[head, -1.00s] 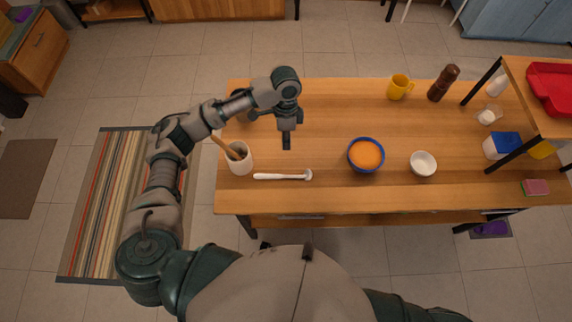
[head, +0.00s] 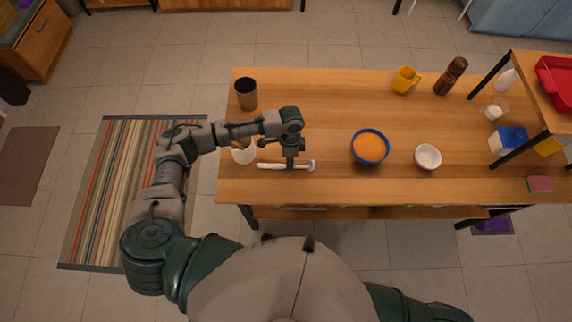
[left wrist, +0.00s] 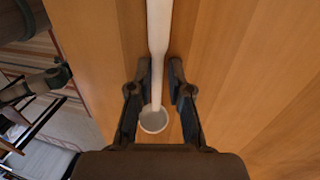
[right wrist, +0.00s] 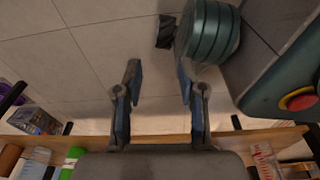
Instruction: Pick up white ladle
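The white ladle (head: 270,166) lies on the wooden table near its front edge, handle to the left and round head to the right. My left gripper (head: 290,166) is over the ladle, its fingers pointing down. In the left wrist view, my left gripper (left wrist: 159,68) is open, with the ladle's handle (left wrist: 158,35) running between the two fingers, a gap showing on each side. The ladle's round head (left wrist: 153,119) lies between the finger bases. In the right wrist view, my right gripper (right wrist: 158,68) is open and empty, away from the ladle.
A white holder (head: 244,156) stands left of the ladle, partly behind my arm. A dark cup (head: 246,94) is behind it. A blue bowl of orange contents (head: 370,147) and a white bowl (head: 428,157) stand to the right.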

